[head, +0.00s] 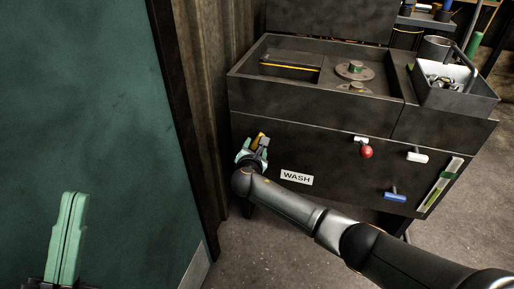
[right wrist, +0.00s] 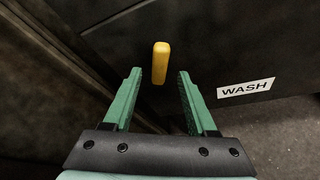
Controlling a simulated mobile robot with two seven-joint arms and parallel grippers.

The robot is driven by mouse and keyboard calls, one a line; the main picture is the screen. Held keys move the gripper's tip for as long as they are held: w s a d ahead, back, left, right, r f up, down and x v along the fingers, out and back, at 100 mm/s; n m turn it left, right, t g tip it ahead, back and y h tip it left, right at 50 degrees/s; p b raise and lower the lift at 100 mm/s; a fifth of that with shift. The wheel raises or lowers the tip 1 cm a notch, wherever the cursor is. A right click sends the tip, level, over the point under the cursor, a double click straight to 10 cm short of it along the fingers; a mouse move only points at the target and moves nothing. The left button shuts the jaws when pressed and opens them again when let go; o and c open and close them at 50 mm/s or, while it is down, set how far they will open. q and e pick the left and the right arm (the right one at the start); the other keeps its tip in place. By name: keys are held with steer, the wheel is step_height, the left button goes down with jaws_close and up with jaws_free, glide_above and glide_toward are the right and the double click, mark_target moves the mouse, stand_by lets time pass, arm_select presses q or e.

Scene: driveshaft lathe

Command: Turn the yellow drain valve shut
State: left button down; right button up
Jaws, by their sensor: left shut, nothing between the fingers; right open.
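The yellow drain valve handle (right wrist: 160,62) sticks out from the dark front of the wash station, left of the WASH label. In the right wrist view it stands nearly upright, between and just beyond the fingertips of my right gripper (right wrist: 158,75). That gripper is open, with a gap on each side of the handle. In the head view the handle (head: 258,139) shows at my right gripper (head: 253,149), which partly covers it. My left gripper (head: 72,198) is shut and empty at the lower left, far from the valve.
The WASH label (head: 297,177) is right of the valve. A red knob (head: 366,152), a white handle (head: 417,156) and a blue handle (head: 395,197) sit further right on the same front. A green panel (head: 95,110) fills the left. A parts bin (head: 455,97) stands on top.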

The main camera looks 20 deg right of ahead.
arm_select(q)
steer(key=shift+w+d+f+n+b, duration=0.15)
steer(key=shift+f+n+b, duration=0.25)
steer(key=shift+f+b, duration=1.2)
arm_select(e)
steer(key=shift+p+x, duration=0.3)
steer(key=shift+x, duration=2.2)
arm_select(q)
steer(key=shift+f, duration=0.25)
arm_select(e)
jaws_close()
arm_select(q)
steer(key=shift+r, duration=0.1)
